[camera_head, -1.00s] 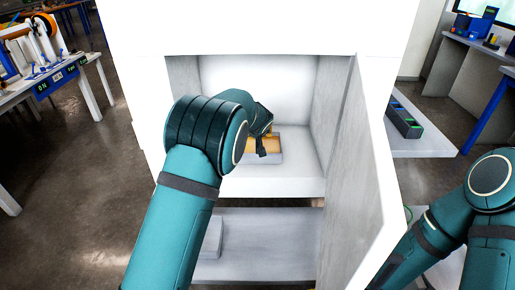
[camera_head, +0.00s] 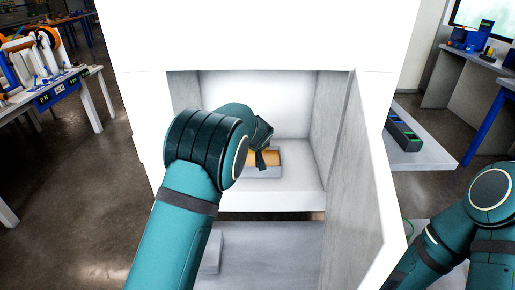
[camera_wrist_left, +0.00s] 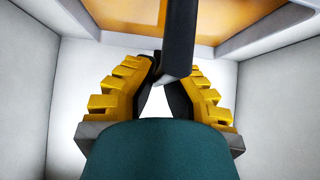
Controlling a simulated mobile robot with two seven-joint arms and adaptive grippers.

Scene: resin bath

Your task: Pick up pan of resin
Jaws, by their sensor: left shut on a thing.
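The pan of resin (camera_head: 268,172) is a shallow pale pan with amber resin in it, inside the open compartment of a white cabinet. In the left wrist view the pan's pale rim (camera_wrist_left: 228,48) and amber resin (camera_wrist_left: 220,15) fill the top, and a dark handle (camera_wrist_left: 181,35) comes toward me. My left gripper (camera_wrist_left: 168,75) has its yellow-padded fingers shut on this handle. In the head view my left arm hides much of the gripper and the pan's left side. I cannot tell whether the pan touches the shelf. My right gripper is out of view.
The white cabinet's compartment (camera_head: 270,95) has close side walls. Its door (camera_head: 365,170) stands open on the right, between my arms. A lower grey shelf (camera_head: 270,255) is below. A side table (camera_head: 425,155) and a workbench (camera_head: 40,95) stand apart.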

